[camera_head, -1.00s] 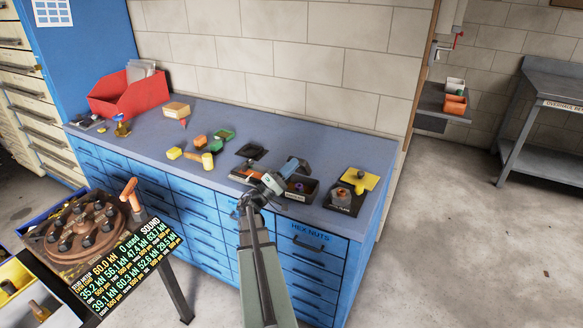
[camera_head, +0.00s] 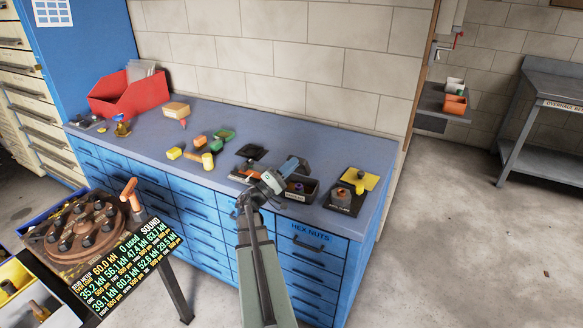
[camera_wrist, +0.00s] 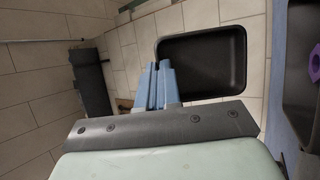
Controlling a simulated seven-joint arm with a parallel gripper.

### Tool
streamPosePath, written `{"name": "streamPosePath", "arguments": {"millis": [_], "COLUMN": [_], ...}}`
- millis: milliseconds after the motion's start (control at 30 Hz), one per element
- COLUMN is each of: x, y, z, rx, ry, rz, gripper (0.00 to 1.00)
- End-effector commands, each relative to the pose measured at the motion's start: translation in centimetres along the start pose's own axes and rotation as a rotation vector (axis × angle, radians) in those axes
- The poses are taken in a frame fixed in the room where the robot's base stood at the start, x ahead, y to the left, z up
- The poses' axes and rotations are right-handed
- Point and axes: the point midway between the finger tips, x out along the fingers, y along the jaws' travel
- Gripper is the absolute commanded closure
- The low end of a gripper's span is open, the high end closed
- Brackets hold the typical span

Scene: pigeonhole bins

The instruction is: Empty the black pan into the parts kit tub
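My gripper (camera_wrist: 162,82) is shut on the wall of the black pan (camera_wrist: 215,62), a dark rectangular tray with rounded corners. In the wrist view the pan looks empty. It is held up above the counter, clearly tipped over. In the head view my gripper (camera_head: 285,172) and the held pan are small and partly overlap. The parts kit tub (camera_head: 312,192), a dark open box with a label on its front, stands just below and beside them. It holds small coloured parts. Its dark wall and a purple ring (camera_wrist: 313,62) show at the wrist view's right edge.
A black square pad (camera_head: 251,151) and loose yellow, orange and green parts lie to the left. A red bin (camera_head: 128,95) stands farther left. The tiled wall rises behind.

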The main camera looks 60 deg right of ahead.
Motion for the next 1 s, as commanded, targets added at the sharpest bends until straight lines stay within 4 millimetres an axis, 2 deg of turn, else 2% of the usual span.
{"name": "streamPosePath", "arguments": {"millis": [200, 333, 567, 1000], "x": [1.2, 2.2, 1.9, 3.2], "y": [2.5, 3.1, -0.3, -0.3], "z": [-0.3, -0.1, -0.7, -1.3], "rx": [-0.019, -0.039, -0.077, -0.154], "ry": [-0.002, -0.004, 0.007, 0.000], "rz": [-0.052, -0.092, -0.192, -0.382], "gripper": [1.00, 1.00, 1.00, 1.00]}}
